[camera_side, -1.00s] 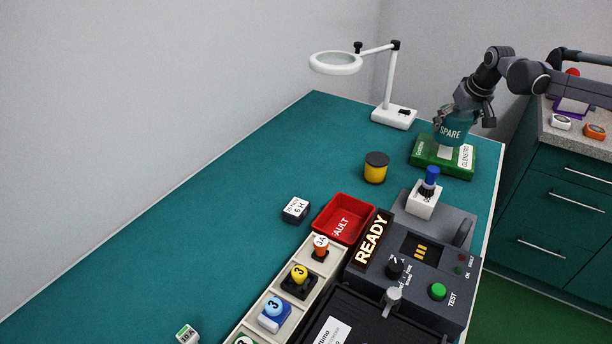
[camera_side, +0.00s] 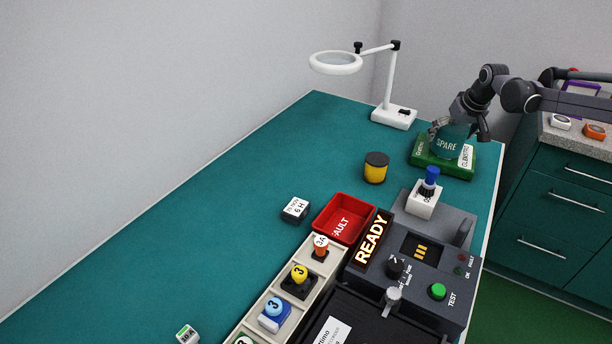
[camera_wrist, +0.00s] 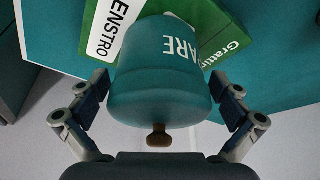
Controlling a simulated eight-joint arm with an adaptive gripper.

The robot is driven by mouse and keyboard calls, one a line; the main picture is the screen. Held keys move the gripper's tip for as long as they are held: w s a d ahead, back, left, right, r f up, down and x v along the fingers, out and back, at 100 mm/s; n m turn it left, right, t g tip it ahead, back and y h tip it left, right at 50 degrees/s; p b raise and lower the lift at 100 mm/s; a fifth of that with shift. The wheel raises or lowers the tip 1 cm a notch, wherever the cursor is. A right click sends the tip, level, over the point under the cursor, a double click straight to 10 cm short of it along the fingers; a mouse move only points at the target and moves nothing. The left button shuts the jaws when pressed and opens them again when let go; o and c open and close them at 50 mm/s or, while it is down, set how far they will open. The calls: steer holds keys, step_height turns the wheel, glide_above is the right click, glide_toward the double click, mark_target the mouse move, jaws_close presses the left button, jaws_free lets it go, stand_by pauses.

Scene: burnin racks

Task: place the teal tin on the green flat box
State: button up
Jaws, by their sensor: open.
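The teal tin (camera_side: 449,143), marked SPARE, stands upright on the green flat box (camera_side: 431,162) at the far right of the teal bench. In the wrist view the tin (camera_wrist: 160,85) has a brown knob on its lid, and the green box (camera_wrist: 216,22) shows behind it. My gripper (camera_side: 460,132) is around the tin. In the wrist view its fingers (camera_wrist: 160,100) are spread on both sides of the tin, with a small gap visible at the left. The tin hides much of the box top.
A yellow tin with a dark lid (camera_side: 376,168) stands left of the box. A white magnifier lamp (camera_side: 393,117) stands behind. A tester (camera_side: 425,262), a blue-topped white block (camera_side: 424,197) and a red tray (camera_side: 345,220) are nearer. The bench's left side is mostly clear.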

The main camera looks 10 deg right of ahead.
steer(key=shift+r, duration=0.1)
steer(key=v, duration=1.1)
steer(key=shift+r, duration=0.2)
steer(key=s+a+r+t, duration=0.1)
steer(key=s+a+r, duration=0.1)
steer(key=s, duration=0.6)
steer(key=s+a+r, duration=0.2)
steer(key=s+a, duration=0.1)
steer(key=s, duration=0.6)
steer(key=s+a+f, duration=0.1)
steer(key=s+f, duration=0.3)
steer(key=s, duration=0.4)
steer(key=s+a+f+n+t, duration=0.1)
steer(key=s+f, duration=0.3)
steer(key=s, duration=0.4)
steer(key=shift+s+a+t+y, duration=0.3)
steer(key=shift+s, duration=0.05)
